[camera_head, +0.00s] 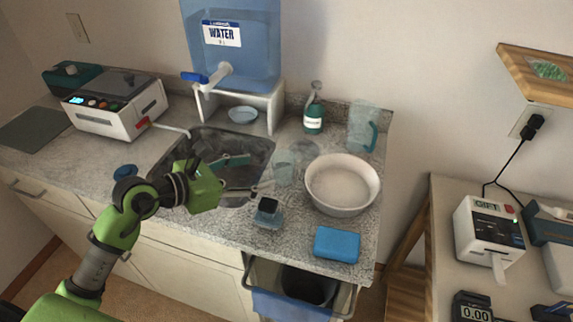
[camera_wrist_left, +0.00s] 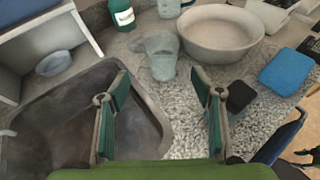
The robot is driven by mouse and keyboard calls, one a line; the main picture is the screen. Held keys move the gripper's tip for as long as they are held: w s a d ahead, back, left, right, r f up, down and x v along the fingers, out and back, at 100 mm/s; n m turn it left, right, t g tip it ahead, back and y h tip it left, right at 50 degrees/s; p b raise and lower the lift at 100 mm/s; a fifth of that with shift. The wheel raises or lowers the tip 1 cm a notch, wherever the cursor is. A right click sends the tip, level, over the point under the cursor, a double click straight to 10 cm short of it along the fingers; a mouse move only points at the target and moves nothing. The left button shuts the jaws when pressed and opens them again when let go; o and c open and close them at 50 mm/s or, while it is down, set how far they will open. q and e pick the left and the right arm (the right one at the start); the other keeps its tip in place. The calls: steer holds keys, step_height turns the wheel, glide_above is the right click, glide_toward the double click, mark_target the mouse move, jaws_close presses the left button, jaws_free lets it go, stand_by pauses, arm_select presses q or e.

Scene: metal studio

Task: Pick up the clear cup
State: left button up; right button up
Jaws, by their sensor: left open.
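The clear cup (camera_head: 284,171) stands on the speckled counter between the sink and the white bowl. It is see-through and faint in the head view. My right gripper is in neither view.
A white bowl (camera_head: 342,187) stands right of the cup. A small dark-topped item (camera_head: 268,212) and a blue sponge (camera_head: 337,245) lie nearer the front edge. A soap bottle (camera_head: 314,117) and clear pitcher (camera_head: 361,127) stand behind. The sink (camera_head: 180,160) lies left.

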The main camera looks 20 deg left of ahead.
mark_target(274, 170)
arm_select(q)
steer(key=x, duration=0.3)
steer(key=shift+w+d, duration=0.1)
steer(key=shift+w, duration=0.1)
steer(key=p+x, duration=0.1)
steer(key=x, duration=0.2)
steer(key=shift+s+d+f, duration=0.1)
steer(key=shift+d+f, duration=0.05)
steer(key=shift+d, duration=0.05)
steer(key=p+x, duration=0.1)
steer(key=x, duration=0.2)
steer(key=shift+f, duration=0.3)
steer(key=shift+d+f, duration=0.1)
steer(key=c, duration=1.3)
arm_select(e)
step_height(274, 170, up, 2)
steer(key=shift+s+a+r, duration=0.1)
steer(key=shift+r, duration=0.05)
